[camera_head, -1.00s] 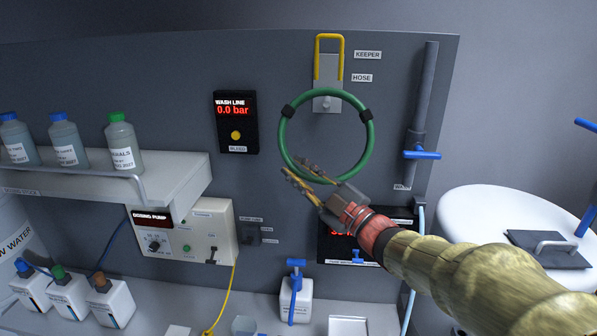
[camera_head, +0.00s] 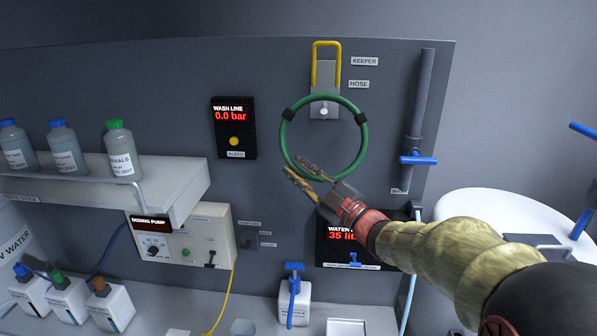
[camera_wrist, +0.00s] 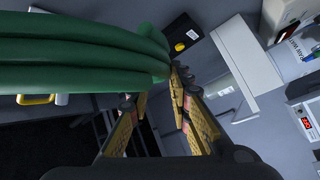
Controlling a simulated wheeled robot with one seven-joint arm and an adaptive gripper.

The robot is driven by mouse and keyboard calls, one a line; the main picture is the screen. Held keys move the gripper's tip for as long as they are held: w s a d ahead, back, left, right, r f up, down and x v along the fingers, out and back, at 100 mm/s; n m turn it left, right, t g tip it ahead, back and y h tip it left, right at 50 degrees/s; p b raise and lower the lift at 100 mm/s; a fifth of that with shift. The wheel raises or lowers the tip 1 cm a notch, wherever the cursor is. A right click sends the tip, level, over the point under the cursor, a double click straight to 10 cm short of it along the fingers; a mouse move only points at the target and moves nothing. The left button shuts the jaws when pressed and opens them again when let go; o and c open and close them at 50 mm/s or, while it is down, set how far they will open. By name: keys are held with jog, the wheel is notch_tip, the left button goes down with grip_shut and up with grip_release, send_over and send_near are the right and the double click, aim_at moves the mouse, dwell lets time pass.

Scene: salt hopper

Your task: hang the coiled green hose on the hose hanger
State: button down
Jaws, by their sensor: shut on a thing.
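The coiled green hose (camera_head: 282,137) is a ring with two dark bands, upright in front of the wall panel. My gripper (camera_head: 307,174) is shut on its lower edge. The hose hanger (camera_head: 324,75) is a grey plate with a pale round peg end and a raised yellow keeper loop (camera_head: 327,43) on top. The ring's top crosses the plate just above the peg end, which shows inside the ring. I cannot tell whether the hose touches the hanger. In the wrist view the hose (camera_wrist: 80,60) fills the upper left, at the fingertips (camera_wrist: 170,85).
A wash line display (camera_head: 234,128) is left of the ring. A grey pipe with a blue valve handle (camera_head: 418,160) is on the right. A shelf with bottles (camera_head: 150,180) juts out at left. A water display (camera_head: 345,240) is below my gripper.

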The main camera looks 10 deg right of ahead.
jog(key=shift+w+d+f+b, duration=0.1)
jog(key=shift+w+f+b, duration=0.25)
jog(key=shift+f+b, duration=0.6)
jog(key=shift+b, duration=0.2)
jog(key=shift+f, duration=0.45)
jog(key=c, duration=2)
grip_release()
jog(key=o, duration=0.4)
jog(key=shift+r, duration=0.3)
jog(key=shift+o, duration=0.2)
jog(key=shift+f, duration=0.1)
